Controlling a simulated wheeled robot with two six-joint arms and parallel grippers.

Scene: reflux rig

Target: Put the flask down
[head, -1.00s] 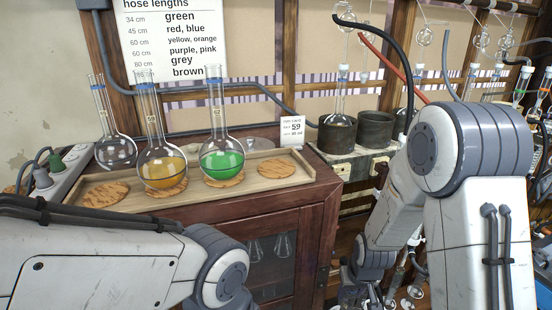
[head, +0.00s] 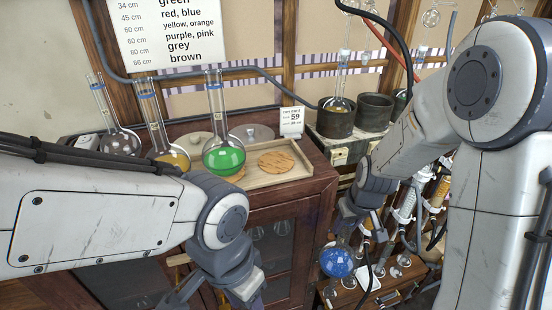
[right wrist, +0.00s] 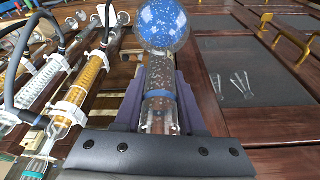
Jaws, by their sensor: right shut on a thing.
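A round flask with blue contents (head: 337,262) hangs bulb-down below my right gripper (head: 350,218), in front of the cabinet's right side. In the right wrist view my right gripper (right wrist: 160,112) is shut around the neck of this flask (right wrist: 163,24). The wooden tray (head: 300,172) lies on the cabinet top, up and to the left of the held flask. An empty round cork mat (head: 277,162) lies at its right end. My left gripper (head: 240,287) is low in the middle of the head view; its fingers are unclear.
A flask of green liquid (head: 223,157) and a flask of yellow liquid (head: 173,157) stand on the tray. An empty flask (head: 119,141) leans behind at left. A white card (head: 291,122) stands behind the tray. Dark pots (head: 374,112), hoses and glassware crowd the right.

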